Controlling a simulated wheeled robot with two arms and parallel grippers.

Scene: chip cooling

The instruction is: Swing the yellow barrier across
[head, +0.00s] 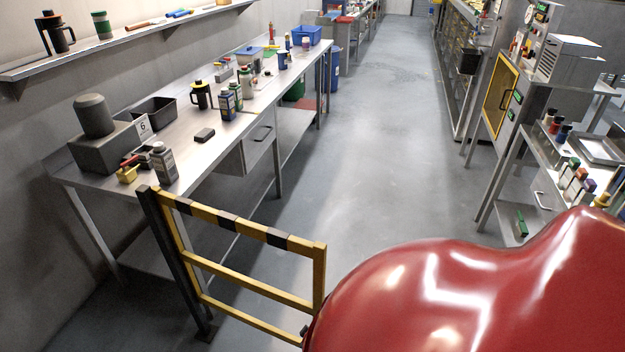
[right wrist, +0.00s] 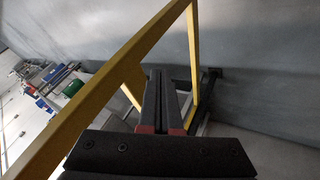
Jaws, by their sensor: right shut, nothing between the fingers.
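The yellow barrier (head: 245,222) is a gate frame with black stripes on its top rail. It hangs from a dark upright post (head: 172,255) at the end of the left workbench. Its free end (head: 319,280) points to the right, beside my red arm. In the right wrist view the yellow bars of the barrier (right wrist: 112,82) rise close around my right gripper (right wrist: 163,85). The right gripper's dark fingers are shut and empty, within or near the frame opening. I cannot tell if they touch a bar. My left gripper is not in view.
A long workbench (head: 225,138) with bottles and boxes runs along the left wall, under a shelf (head: 140,32). A side table with bottles and a yellow-framed cabinet door (head: 499,95) stand at the right. The grey aisle floor (head: 370,130) between them is clear.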

